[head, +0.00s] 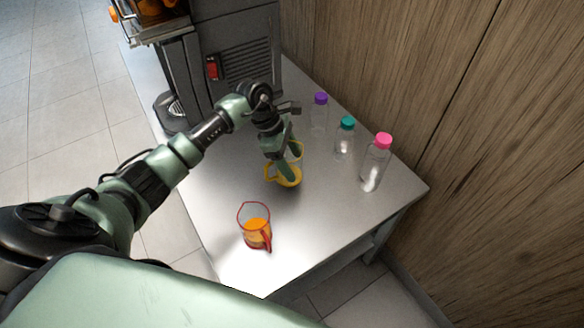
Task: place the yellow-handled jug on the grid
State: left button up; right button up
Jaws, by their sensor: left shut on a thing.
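The yellow-handled jug (288,182) is at the middle of the metal table, and much of it is hidden behind my left gripper. Its yellow handle and rim show below and around the fingers. My left gripper (283,165) points down and is shut on the jug. I cannot tell whether the jug touches the table. The juicer (240,30) stands at the back left, with a round grid (174,108) at the foot of its front. My right gripper is not in view.
A red-handled jug with orange juice (256,233) stands near the table's front. Bottles with purple (320,98), teal (347,122) and pink (384,140) caps stand along the right side by the wooden wall. The metal table (330,220) is bare at front right.

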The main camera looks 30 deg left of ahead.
pick_arm(q)
jog(key=shift+f, duration=1.75)
jog(key=shift+f, duration=0.2)
jog(key=o, duration=1.5)
jog(key=shift+c, duration=0.2)
jog(key=shift+r, duration=0.1)
